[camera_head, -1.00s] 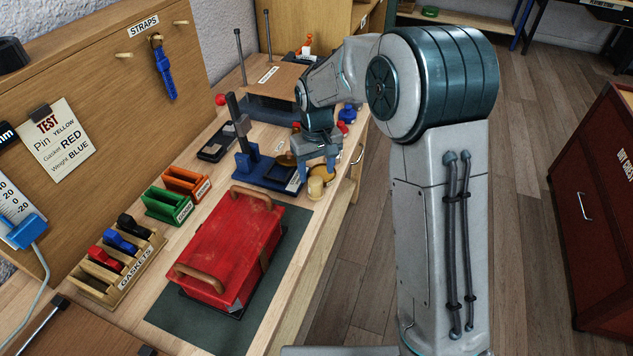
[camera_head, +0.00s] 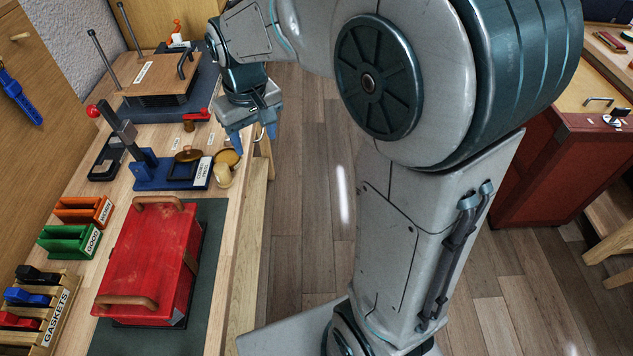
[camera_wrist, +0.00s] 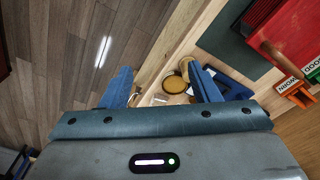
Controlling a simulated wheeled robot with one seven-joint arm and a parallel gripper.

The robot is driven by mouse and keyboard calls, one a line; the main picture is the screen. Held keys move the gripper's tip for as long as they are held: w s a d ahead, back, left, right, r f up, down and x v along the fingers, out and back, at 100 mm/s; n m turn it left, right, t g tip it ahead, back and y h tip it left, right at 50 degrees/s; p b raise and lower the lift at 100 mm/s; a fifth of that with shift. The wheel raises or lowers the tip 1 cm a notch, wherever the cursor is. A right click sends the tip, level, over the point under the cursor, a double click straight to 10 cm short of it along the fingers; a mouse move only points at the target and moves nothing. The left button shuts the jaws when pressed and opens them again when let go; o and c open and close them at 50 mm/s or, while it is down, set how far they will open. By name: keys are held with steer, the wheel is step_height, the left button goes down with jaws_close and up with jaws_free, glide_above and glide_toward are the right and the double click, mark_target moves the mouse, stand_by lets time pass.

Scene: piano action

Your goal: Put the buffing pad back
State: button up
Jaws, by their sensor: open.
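A small cream round piece (camera_head: 222,176), possibly the buffing pad, stands at the bench's front edge beside the blue press (camera_head: 170,172). A gold round dish (camera_head: 229,157) is just behind it. My gripper (camera_head: 252,133) is open and empty, with two blue fingers pointing down near the bench's front edge, behind and right of the cream piece. The wrist view also shows my gripper (camera_wrist: 160,70) with its fingers apart.
A red case (camera_head: 150,260) lies on a dark mat (camera_head: 212,225). Green (camera_head: 70,242) and orange bins and a gasket rack (camera_head: 55,325) stand left. A wooden-topped block with upright rods (camera_head: 150,75) is at the back. Open floor lies right of the bench.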

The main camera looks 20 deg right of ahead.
steer(key=s+d+m, duration=0.1)
steer(key=s+d, duration=0.2)
steer(key=s, duration=0.4)
steer(key=s+d+m+t, duration=0.1)
steer(key=s+d, duration=0.3)
steer(key=s, duration=0.4)
steer(key=shift+s+f+m+t, duration=0.3)
steer(key=shift+f+m, duration=0.1)
steer(key=shift+m, duration=0.2)
